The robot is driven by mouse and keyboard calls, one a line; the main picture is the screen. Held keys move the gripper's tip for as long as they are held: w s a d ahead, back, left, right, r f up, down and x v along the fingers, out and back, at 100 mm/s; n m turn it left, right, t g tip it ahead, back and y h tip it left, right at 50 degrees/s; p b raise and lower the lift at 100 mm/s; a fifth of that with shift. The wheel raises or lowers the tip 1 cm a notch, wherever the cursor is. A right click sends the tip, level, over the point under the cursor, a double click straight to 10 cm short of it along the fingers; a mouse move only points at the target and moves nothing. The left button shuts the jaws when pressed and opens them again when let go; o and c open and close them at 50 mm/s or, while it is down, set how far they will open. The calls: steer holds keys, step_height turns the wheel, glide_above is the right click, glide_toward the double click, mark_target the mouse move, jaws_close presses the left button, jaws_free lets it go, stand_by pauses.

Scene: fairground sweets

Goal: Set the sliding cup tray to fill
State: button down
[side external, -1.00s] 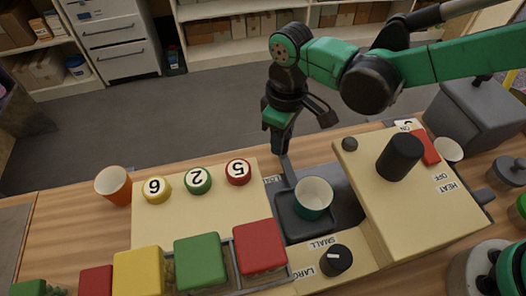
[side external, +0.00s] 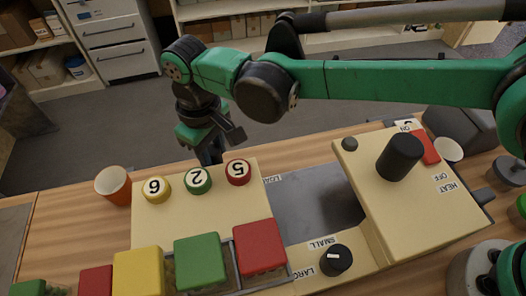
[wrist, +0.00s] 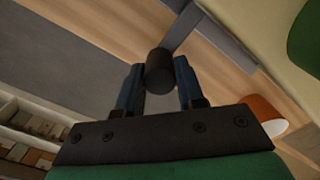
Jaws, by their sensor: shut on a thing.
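The sliding cup tray and its green cup are out of sight in the side view. The grey bay (side external: 310,200) is bare, with a partly visible "LOA…" label at its back left edge. My gripper (side external: 211,156) is low behind the cream panel (side external: 222,212) with the numbered buttons. In the wrist view its two fingers (wrist: 159,84) are shut on a dark round knob (wrist: 160,68), at the end of a grey bar (wrist: 184,27). The panel hides the fingertips and knob in the side view.
An orange cup (side external: 113,186) stands left of the panel, and its side shows in the wrist view (wrist: 263,113). Yellow, green and red buttons top the panel. Coloured-lidded bins (side external: 198,260) line the front. A heater block (side external: 410,205) with a black cylinder stands right.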

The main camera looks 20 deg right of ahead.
steer(key=shift+a, duration=0.25)
steer(key=c, duration=0.5)
jaws_free()
steer(key=shift+c, duration=0.2)
steer(key=shift+r, duration=2.85)
steer(key=shift+d, duration=0.15)
